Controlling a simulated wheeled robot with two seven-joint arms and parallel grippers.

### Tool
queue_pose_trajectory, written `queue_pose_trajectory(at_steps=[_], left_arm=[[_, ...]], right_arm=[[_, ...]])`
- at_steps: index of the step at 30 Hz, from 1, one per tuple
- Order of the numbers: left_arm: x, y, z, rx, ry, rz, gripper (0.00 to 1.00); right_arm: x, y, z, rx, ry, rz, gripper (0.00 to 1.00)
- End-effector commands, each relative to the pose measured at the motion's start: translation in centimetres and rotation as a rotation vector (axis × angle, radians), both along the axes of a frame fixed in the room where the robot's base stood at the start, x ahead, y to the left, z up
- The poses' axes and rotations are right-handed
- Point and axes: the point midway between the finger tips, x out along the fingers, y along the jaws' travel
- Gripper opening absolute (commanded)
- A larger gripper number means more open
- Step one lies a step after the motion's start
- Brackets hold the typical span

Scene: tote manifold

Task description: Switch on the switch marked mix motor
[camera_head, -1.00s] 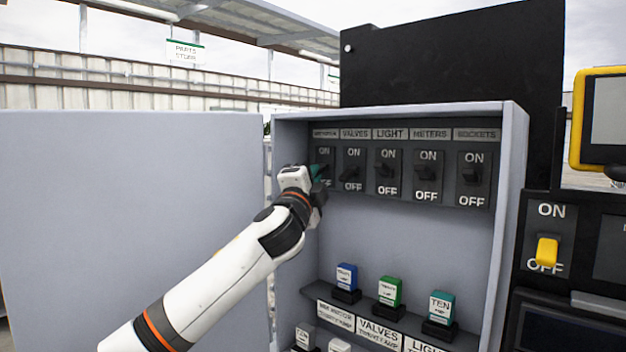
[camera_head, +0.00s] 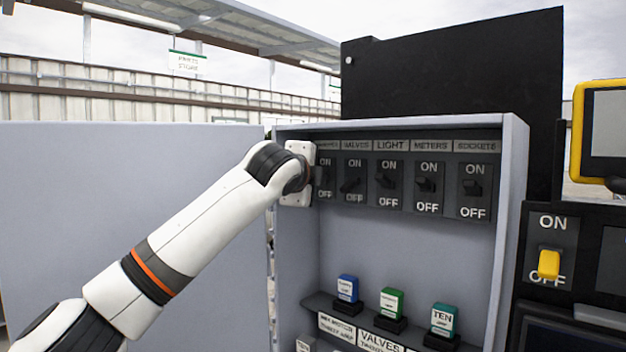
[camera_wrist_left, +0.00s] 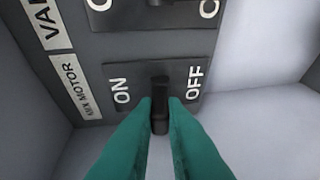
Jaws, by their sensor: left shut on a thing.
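The mix motor switch (camera_wrist_left: 135,88) is a dark plate with ON and OFF marks and a black lever (camera_wrist_left: 160,105). In the left wrist view its MIX MOTOR label (camera_wrist_left: 74,90) lies beside the ON mark. My left gripper (camera_wrist_left: 161,112) has its teal fingers shut on the lever, one on each side. The lever stands out toward the camera between the two marks; I cannot tell its exact setting. In the head view the switch (camera_head: 326,177) is the leftmost of the row, partly hidden by my left wrist, and the fingertips are hidden. My right gripper is not in view.
The valves switch (camera_head: 354,180) is close on the right, followed by several more. The cabinet's left wall (camera_head: 297,235) is close to my wrist. Colored fuse blocks, one of them blue (camera_head: 347,288), stand on a shelf below. A yellow switch (camera_head: 548,264) is outside on the right.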

Motion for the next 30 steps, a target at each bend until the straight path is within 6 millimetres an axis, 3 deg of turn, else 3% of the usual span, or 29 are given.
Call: queue_pose_trajectory(at_steps=[11,12,16,25,30], left_arm=[[0.1,0.0,-0.1,0.004,0.007,0.002,0.00],[0.1,0.0,-0.1,0.004,0.007,0.002,0.14],[0.1,0.0,-0.1,0.004,0.006,0.002,0.33],[-0.1,0.0,-0.1,0.002,0.004,0.000,0.33],[-2.0,0.5,-0.1,0.001,0.002,-0.001,0.33]], right_arm=[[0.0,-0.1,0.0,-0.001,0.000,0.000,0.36],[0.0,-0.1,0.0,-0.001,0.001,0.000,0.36],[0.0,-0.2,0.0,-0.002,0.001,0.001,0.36],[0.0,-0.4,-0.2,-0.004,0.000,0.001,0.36],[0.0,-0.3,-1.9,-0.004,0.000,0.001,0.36]])
